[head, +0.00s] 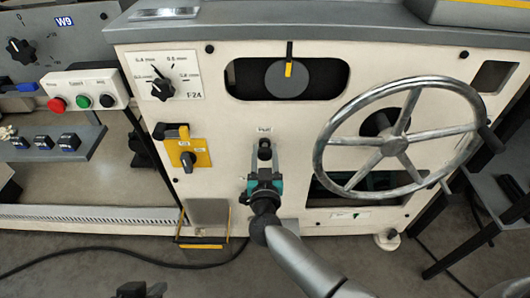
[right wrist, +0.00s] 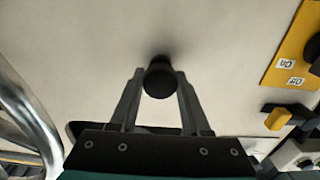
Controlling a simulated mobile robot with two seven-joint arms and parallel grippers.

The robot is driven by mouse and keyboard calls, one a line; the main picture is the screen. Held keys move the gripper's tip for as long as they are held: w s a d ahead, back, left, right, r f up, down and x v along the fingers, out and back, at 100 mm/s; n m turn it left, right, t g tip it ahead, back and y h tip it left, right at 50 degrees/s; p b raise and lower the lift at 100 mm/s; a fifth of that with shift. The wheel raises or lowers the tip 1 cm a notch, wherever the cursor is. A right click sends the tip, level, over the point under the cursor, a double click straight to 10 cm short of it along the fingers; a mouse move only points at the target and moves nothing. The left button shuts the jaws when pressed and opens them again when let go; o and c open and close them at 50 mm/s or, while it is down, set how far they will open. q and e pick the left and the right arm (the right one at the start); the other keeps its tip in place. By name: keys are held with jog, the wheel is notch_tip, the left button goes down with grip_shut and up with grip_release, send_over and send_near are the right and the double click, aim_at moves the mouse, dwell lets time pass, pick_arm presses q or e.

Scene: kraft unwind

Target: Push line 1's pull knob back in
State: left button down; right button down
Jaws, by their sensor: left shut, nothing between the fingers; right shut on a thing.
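The black pull knob (head: 264,152) sits on the cream machine panel under a small "Pull" label. In the right wrist view the round knob (right wrist: 160,80) stands out from the panel, with a dark shadow behind it. My right gripper (head: 264,160) is shut on the knob, one finger on each side; the fingers also show in the right wrist view (right wrist: 160,84). How far the knob stands out is hard to judge. My left gripper (head: 140,290) shows only as a dark part at the bottom edge, far from the panel, shut and empty.
A large metal handwheel (head: 393,145) is right of the knob. A yellow switch plate (head: 196,155) is to its left. A black cable (head: 120,262) lies on the floor.

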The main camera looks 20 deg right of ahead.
jog(key=shift+w+r, duration=0.1)
jog(key=shift+w, duration=0.05)
jog(key=c, duration=0.8)
grip_release()
jog(key=shift+o, duration=0.7)
jog(key=shift+w, duration=0.15)
jog(key=shift+o, duration=1.2)
